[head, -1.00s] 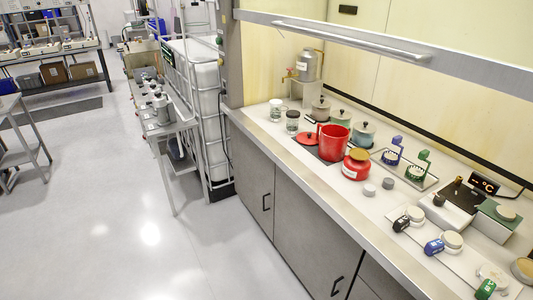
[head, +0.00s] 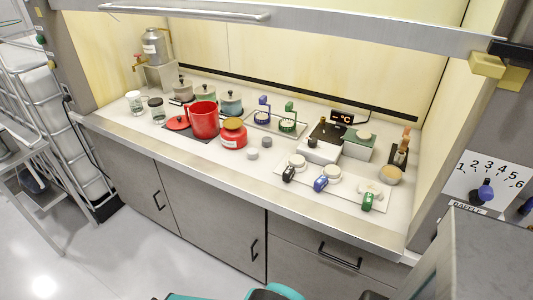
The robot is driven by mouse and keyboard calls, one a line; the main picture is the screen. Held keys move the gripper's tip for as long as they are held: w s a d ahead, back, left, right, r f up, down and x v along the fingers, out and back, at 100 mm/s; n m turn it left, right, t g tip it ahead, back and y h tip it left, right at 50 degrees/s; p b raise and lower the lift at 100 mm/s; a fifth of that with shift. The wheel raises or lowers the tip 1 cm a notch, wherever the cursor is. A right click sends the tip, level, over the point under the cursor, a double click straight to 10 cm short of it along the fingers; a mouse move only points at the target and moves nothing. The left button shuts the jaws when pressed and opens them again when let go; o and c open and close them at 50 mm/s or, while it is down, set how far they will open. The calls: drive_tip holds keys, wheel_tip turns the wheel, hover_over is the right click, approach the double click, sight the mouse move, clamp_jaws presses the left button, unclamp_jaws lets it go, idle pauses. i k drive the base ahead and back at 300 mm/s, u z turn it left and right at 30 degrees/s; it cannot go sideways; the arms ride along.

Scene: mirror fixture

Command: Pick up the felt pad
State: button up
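I cannot tell for sure which thing is the felt pad. Possible ones are a round beige disc (head: 390,175) at the right end of the bench and a small pale disc (head: 364,135) on a green-topped block (head: 357,146). Pale round pieces (head: 297,160) and (head: 332,172) also sit on a white tray (head: 344,193), beside black and blue-handled tools. My gripper is not in view; only teal parts, probably of my arm, show at the bottom edge.
A red pitcher (head: 204,120), a red canister (head: 233,134) and lidded pots (head: 230,103) crowd the left and middle bench. A grey sash (head: 350,28) hangs above. A dial panel (head: 484,190) stands at right. The front strip of the bench (head: 220,160) is clear.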

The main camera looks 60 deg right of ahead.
sight(252, 152)
drive_tip(key=u, duration=0.75)
drive_tip(key=k, duration=0.15)
drive_tip(key=z, duration=2.7)
drive_tip(key=k, duration=0.95)
drive_tip(key=u, duration=0.2)
drive_tip(key=i, duration=0.7)
drive_tip(key=z, duration=0.05)
